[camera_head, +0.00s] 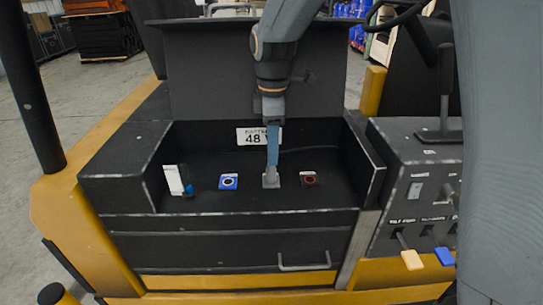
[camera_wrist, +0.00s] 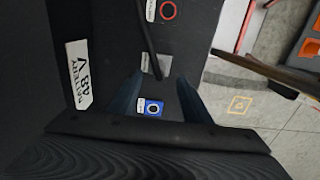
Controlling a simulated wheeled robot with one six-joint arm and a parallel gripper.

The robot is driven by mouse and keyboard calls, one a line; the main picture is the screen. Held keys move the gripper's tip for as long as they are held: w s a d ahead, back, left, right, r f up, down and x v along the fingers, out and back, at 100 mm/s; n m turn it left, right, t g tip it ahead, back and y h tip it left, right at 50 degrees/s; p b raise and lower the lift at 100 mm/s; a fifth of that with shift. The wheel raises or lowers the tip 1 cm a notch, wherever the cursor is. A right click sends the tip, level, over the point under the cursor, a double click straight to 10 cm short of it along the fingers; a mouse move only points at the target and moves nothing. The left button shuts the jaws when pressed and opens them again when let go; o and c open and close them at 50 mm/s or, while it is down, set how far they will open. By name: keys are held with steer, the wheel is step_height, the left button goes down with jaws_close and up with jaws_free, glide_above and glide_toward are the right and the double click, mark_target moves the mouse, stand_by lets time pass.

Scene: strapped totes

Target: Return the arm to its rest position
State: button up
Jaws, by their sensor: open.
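My gripper (camera_head: 272,165) hangs down from my grey arm into the black open compartment in the head view. Its bluish fingers end in front of or just above a small grey square piece (camera_head: 271,180); I cannot tell whether they touch it. In the wrist view the two dark blue fingers (camera_wrist: 160,78) stand apart with nothing held between them. The grey piece (camera_wrist: 157,65) shows near the tips. A blue square with a white ring (camera_wrist: 153,107) shows between the fingers. It sits left of the grey piece in the head view (camera_head: 228,182).
A dark square with a red ring (camera_head: 309,179) lies right of the grey piece. A white upright piece (camera_head: 175,180) stands at the left. A "48 V" label (camera_head: 258,137) is on the back wall. The raised lid (camera_head: 210,75) stands behind; a lever panel (camera_head: 415,190) is at right.

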steer(key=s+d+m, duration=0.1)
steer(key=d+m, duration=0.1)
steer(key=s+d+f+m, duration=0.1)
steer(key=s+d+m, duration=0.1)
steer(key=d+m, duration=0.1)
steer(key=s+d+f+m+t, duration=0.1)
steer(key=s+d+m, duration=0.1)
steer(key=d, duration=0.1)
steer(key=shift+s+f+m, duration=0.2)
steer(key=shift+s+m, duration=0.05)
steer(key=shift+m, duration=0.15)
steer(key=s+d+f+m+t, duration=0.2)
steer(key=s+d+f+m, duration=0.1)
steer(key=s+d+m, duration=0.55)
steer(key=shift+m+g, duration=0.65)
steer(key=shift+g, duration=0.15)
steer(key=f+b, duration=0.1)
steer(key=f, duration=0.1)
steer(key=a+f+b, duration=0.1)
steer(key=b, duration=0.1)
steer(key=s+a+f+b, duration=0.1)
steer(key=f, duration=0.1)
steer(key=shift+f, duration=0.3)
